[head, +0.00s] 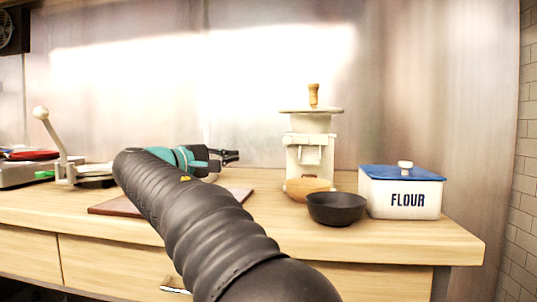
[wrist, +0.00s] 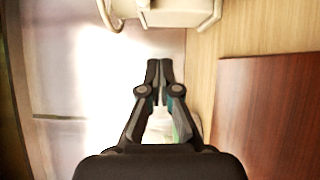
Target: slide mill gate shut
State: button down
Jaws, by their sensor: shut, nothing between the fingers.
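A cream mill (head: 310,150) with a wooden knob on top stands on the counter, right of centre in the head view. A block-like part, possibly its gate, shows on its front; I cannot tell whether the gate is open. My gripper (head: 232,156) points right towards the mill, apart from it and to its left. In the wrist view, my gripper (wrist: 159,66) is shut and empty, and part of a cream object, likely the mill (wrist: 175,12), shows at the top edge beyond the fingertips.
A wooden bowl (head: 306,188) sits at the mill's foot, with a dark bowl (head: 336,208) in front. A flour box (head: 402,195) with a blue lid stands to the right. A brown board (head: 110,207) lies under my arm. A cream lever press (head: 62,160) stands at left.

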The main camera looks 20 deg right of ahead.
jog(key=h, duration=0.1)
send_near(295, 141)
jog(key=shift+w+d+r+g, duration=0.15)
jog(key=shift+w+d, duration=0.35)
jog(key=shift+w, duration=0.3)
jog(key=shift+w+d+r+g, duration=0.15)
jog(key=shift+w+d, duration=0.35)
jog(key=shift+w, duration=0.3)
